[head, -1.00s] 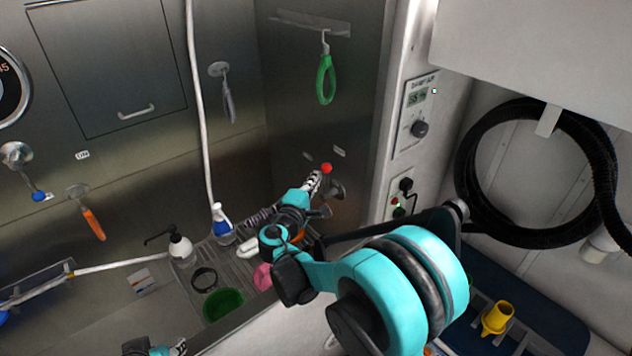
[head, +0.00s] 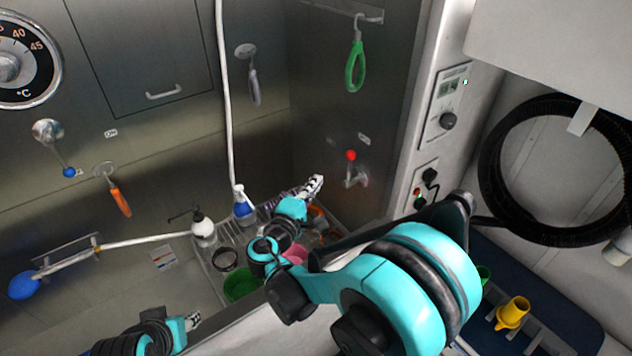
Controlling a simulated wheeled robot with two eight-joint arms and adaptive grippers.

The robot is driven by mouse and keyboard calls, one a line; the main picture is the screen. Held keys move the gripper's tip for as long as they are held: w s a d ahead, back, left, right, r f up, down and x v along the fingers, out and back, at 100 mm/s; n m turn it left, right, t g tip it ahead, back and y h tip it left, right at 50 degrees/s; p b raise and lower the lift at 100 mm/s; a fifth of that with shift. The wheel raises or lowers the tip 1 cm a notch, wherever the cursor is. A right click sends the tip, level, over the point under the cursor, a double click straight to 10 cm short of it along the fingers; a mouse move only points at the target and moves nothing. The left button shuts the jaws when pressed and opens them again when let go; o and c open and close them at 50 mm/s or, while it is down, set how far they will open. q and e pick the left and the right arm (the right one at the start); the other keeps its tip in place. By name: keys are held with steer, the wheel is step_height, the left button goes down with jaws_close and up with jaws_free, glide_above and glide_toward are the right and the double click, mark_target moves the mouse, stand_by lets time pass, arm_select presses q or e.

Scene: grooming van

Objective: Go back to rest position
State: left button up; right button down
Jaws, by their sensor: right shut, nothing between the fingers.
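My right arm comes in from the lower right. Its gripper (head: 314,184) is shut and empty, held up over the tray of bottles and bowls, to the left of the red-knobbed tap on the wall. My left gripper (head: 192,321) is low at the bottom left, in front of the metal tub. It is small and partly cut off by the arm, so its jaws cannot be made out.
The slatted tray (head: 208,268) holds a white pump bottle (head: 203,230), a blue-and-white spray bottle (head: 243,207), a green bowl (head: 241,284) and a pink item (head: 295,254). A red-knobbed tap (head: 351,156) is on the wall. A yellow nozzle (head: 512,312) stands at right.

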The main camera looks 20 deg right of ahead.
arm_select(q)
steer(key=shift+w+f, duration=0.1)
steer(key=shift+f, duration=0.05)
arm_select(e)
steer(key=s+d+f+m+g+y, duration=0.45)
steer(key=s+d, duration=0.25)
steer(key=s, duration=0.2)
arm_select(q)
steer(key=shift+f+b, duration=0.2)
steer(key=shift+b, duration=0.1)
steer(key=shift+f, duration=0.1)
arm_select(e)
steer(key=s+a+f+m+g+y, duration=0.1)
steer(key=s+a+m+y, duration=0.2)
steer(key=s, duration=0.4)
steer(key=s+a+f+m+y, duration=0.2)
steer(key=s+a+m+y, duration=0.1)
steer(key=s, duration=0.5)
steer(key=shift+f+g+y, duration=0.25)
steer(key=shift+g+y, duration=0.1)
steer(key=shift+y, duration=0.1)
steer(key=shift+a, duration=0.1)
